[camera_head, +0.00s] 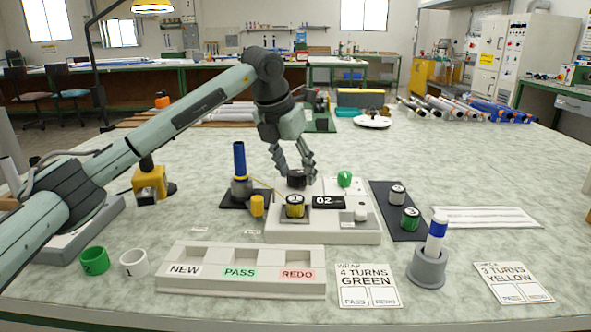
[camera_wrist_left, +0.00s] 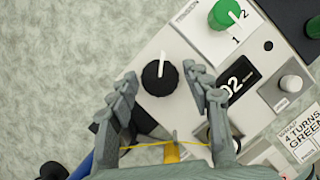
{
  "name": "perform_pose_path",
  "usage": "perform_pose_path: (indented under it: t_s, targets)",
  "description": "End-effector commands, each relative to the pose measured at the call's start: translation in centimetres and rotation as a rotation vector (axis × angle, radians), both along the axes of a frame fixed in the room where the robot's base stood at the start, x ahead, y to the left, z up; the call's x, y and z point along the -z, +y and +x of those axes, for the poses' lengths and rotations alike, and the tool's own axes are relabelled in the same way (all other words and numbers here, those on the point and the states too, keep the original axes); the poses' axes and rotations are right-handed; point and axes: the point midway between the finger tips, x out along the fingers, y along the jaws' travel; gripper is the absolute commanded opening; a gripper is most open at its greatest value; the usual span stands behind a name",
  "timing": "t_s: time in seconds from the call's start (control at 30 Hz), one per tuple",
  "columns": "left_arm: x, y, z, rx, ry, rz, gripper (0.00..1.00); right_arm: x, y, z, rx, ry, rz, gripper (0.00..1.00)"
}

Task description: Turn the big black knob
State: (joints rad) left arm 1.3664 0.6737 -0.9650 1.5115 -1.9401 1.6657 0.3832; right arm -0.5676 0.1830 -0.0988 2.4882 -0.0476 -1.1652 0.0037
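The big black knob (camera_head: 297,179) sits at the back left of a light grey machine box (camera_head: 330,237). In the left wrist view the knob (camera_wrist_left: 160,79) is round, with a white pointer line near its top edge. My left gripper (camera_head: 296,172) is over the knob, pointing down. In the left wrist view its fingers (camera_wrist_left: 160,76) are spread, one on each side of the knob, with visible gaps. I cannot tell how far above the knob the fingertips are. My right gripper is not in view.
The box also carries a green knob (camera_head: 344,180), a display reading 02 (camera_head: 328,202), a white button (camera_head: 361,214) and a yellow spool (camera_head: 295,206). A yellow thread (camera_wrist_left: 150,145) runs near my gripper. A blue rod (camera_head: 239,160) stands left; a labelled tray (camera_head: 240,270) lies in front.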

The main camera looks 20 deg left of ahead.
Motion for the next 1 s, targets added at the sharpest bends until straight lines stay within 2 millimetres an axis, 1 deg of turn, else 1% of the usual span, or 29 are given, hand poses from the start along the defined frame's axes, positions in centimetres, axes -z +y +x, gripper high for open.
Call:
perform_pose_path:
  t_s: [0.3, 0.43, 0.57, 0.8, 0.9, 1.0]
  targets:
    - [0.0, 0.0, -0.1, 0.001, 0.002, 0.001, 0.57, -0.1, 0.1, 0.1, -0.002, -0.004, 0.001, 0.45]
    - [-0.9, 0.1, -0.4, 0.001, 0.001, 0.001, 0.57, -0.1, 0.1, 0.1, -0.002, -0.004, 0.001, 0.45]
    - [-3.2, 0.4, -1.2, 0.001, -0.002, 0.001, 0.57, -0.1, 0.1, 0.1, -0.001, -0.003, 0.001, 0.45]
    - [-7.9, 1.0, -3.1, 0.001, -0.002, 0.001, 0.57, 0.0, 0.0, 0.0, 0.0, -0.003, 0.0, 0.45]
    - [-9.4, 1.2, -3.7, 0.001, -0.002, 0.0, 0.57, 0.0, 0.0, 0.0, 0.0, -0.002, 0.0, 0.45]
    - [-10.4, 1.3, -4.1, 0.0, -0.001, 0.0, 0.57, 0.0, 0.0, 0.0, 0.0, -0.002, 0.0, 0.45]
